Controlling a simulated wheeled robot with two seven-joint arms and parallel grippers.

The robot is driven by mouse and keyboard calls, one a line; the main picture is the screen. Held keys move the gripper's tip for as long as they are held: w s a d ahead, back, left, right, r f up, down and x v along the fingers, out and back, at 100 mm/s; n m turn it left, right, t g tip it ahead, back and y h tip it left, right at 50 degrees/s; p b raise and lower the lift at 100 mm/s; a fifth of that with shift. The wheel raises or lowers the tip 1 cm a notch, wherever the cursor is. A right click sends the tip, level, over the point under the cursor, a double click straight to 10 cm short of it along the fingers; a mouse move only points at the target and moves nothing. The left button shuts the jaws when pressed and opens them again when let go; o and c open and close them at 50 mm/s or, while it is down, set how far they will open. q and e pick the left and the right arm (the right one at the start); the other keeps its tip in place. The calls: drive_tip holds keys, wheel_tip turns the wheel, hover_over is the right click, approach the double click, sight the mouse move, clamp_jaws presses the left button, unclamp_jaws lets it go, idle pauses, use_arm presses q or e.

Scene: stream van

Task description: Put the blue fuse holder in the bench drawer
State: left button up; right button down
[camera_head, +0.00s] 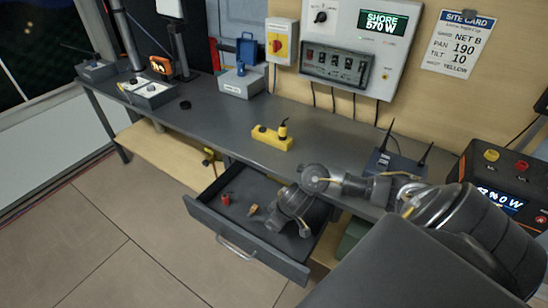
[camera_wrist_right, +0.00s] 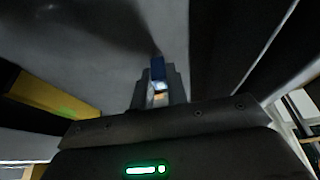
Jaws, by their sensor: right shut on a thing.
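The blue fuse holder (camera_wrist_right: 158,68) shows in the right wrist view between the two fingers of my right gripper (camera_wrist_right: 159,88), which is shut on it. In the head view my right arm reaches in from the right, and its dark wrist and hand (camera_head: 298,210) point down over the right part of the open bench drawer (camera_head: 205,215). The fuse holder and fingertips are hidden there, so I cannot tell whether it touches the drawer floor. My left gripper is not in view.
In the drawer lie a red piece (camera_head: 226,199) and a small orange-brown piece (camera_head: 253,210). A yellow block (camera_head: 272,138) sits on the bench (camera_head: 215,113) behind the drawer.

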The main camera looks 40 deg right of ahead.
drive_tip(key=c, duration=1.4)
unclamp_jaws()
drive_tip(key=shift+p+v, duration=2.3)
drive_tip(key=shift+v, duration=3.75)
drive_tip(key=shift+a, duration=0.1)
